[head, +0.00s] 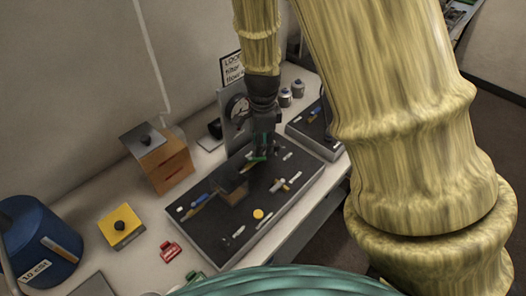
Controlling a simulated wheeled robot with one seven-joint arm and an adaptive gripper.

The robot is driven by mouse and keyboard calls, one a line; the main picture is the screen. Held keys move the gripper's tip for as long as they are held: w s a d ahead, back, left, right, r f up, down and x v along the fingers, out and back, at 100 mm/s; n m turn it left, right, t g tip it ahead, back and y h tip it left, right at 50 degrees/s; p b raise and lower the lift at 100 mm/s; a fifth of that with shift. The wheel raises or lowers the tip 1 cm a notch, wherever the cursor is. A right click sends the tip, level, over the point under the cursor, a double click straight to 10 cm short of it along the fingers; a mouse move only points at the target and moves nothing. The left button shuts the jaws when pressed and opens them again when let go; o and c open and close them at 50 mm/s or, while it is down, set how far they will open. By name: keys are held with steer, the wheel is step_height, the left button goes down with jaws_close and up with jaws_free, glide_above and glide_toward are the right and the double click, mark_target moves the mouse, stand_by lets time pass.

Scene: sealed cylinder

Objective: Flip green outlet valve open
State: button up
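A small green piece (257,159), which looks like the green valve handle, shows right at the tips of my gripper (263,148). My gripper is dark and points down from above over the back part of a dark board in a grey frame (222,238). The fingers cover part of the green piece and its mounting. I cannot tell whether they touch it or how wide they are. The handle's exact angle is too small to tell.
The board carries a brown block (233,188), a yellow disc (258,214) and several small fittings. A gauge plate (237,108) stands behind. A wooden box (166,165), yellow block (121,226), red clip (170,252), green clip (195,277) and blue drum (36,240) are left.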

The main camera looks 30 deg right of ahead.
mark_target(263, 157)
steer(key=shift+f+p, duration=0.45)
steer(key=shift+f, duration=1.9)
jaws_close()
